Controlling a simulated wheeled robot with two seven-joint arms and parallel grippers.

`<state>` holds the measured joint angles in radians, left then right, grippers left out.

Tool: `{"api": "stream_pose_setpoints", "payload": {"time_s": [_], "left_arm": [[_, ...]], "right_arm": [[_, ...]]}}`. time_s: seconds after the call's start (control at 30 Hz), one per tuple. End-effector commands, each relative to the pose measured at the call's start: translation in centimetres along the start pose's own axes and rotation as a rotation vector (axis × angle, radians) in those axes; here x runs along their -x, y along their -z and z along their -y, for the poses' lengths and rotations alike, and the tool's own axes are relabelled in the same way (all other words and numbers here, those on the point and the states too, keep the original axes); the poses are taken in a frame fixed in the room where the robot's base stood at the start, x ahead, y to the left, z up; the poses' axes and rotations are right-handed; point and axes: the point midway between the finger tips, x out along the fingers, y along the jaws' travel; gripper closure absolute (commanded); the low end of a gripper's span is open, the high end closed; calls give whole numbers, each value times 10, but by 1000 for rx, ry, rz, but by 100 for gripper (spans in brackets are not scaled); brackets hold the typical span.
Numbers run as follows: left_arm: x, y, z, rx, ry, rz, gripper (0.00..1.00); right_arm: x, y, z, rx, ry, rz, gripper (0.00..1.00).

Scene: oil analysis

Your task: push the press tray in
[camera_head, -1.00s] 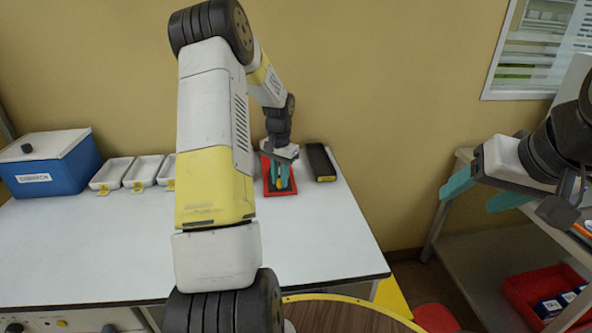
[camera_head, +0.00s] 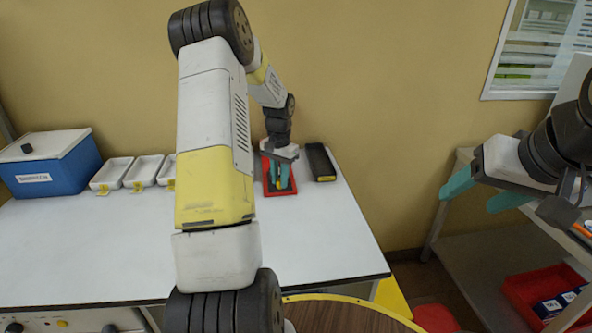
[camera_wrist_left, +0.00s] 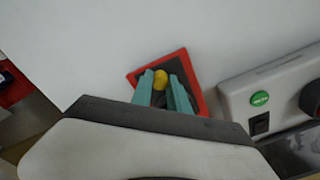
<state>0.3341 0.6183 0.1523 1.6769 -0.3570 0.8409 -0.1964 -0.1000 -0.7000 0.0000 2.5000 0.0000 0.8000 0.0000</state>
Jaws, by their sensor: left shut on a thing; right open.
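I cannot tell for certain which thing is the press tray. A red-rimmed tray with a dark inside (camera_head: 294,188) lies on the white table near its back edge; it also shows in the left wrist view (camera_wrist_left: 200,92). My left gripper (camera_head: 280,184) points down over this tray. In the left wrist view its teal fingers (camera_wrist_left: 162,84) are shut on a small yellow thing (camera_wrist_left: 160,78) above the dark inside. Whether the yellow thing touches the tray is unclear. My right gripper (camera_head: 472,196) is open and empty at the right, away from the table.
White dishes (camera_head: 110,172) and a blue box (camera_head: 48,170) stand at the left. A grey panel with a green button (camera_wrist_left: 259,98) shows in the left wrist view. The table's front middle is clear.

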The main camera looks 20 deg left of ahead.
Motion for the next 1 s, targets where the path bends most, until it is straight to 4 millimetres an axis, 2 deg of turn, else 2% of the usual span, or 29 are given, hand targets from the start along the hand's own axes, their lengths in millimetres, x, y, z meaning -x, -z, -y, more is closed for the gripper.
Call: {"api": "stream_pose_setpoints", "payload": {"time_s": [0.27,0.6,0.7,1.0], "left_arm": [[0,3,3,1,2,-2,100],[-1,48,39,2,2,-2,100],[-1,56,45,0,3,-2,100],[0,60,48,0,2,-1,100]], "right_arm": [[0,0,0,0,0,0,36],[0,0,0,0,0,0,36],[0,0,0,0,0,0,36],[0,0,0,0,0,0,36]]}}
